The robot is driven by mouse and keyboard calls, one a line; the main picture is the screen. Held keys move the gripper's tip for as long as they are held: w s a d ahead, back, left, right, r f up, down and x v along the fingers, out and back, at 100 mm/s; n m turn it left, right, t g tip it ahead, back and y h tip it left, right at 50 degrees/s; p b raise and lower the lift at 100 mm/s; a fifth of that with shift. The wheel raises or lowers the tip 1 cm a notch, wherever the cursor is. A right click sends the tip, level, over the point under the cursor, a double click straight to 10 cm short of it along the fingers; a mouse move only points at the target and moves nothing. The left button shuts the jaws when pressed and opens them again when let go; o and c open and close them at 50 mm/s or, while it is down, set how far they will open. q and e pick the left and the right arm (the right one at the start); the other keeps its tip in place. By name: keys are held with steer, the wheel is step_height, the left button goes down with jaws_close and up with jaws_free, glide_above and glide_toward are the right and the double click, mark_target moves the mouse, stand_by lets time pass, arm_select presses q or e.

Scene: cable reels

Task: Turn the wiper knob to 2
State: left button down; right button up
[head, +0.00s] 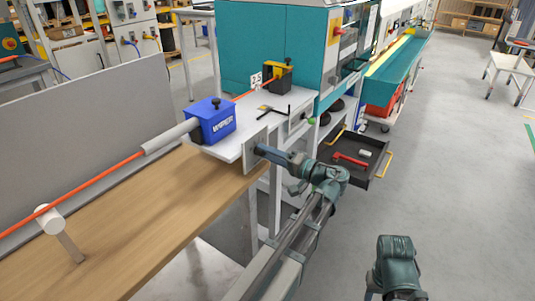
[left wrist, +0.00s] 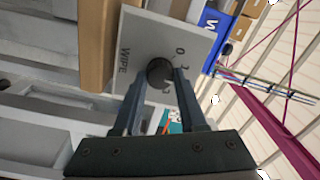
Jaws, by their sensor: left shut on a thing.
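The wiper knob (left wrist: 160,72) is a dark round knob on a light grey panel (left wrist: 145,45) marked "WIPE", with a 0 and further digits beside the knob. The digits nearest the fingers are partly covered, and I cannot read where the knob points. My left gripper (left wrist: 160,78) is shut on the knob, one finger on each side of it. In the head view my left gripper (head: 264,152) reaches the panel (head: 252,150) at the bench end; the knob is hidden there. My right gripper is not visible; only part of my right arm shows at the bottom right.
A blue wiper box (head: 210,120) stands on the white plate above the panel, with an orange cable (head: 100,178) running through it. An open dark drawer (head: 350,160) with a red tool is just right of my left arm. Open floor lies further right.

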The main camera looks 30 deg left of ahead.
arm_select(q)
steer(key=shift+m, duration=1.6)
steer(key=shift+c, duration=2.3)
jaws_free()
steer(key=shift+d, duration=0.15)
steer(key=s+d, duration=0.1)
steer(key=d, duration=1.2)
steer(key=shift+d+f, duration=0.25)
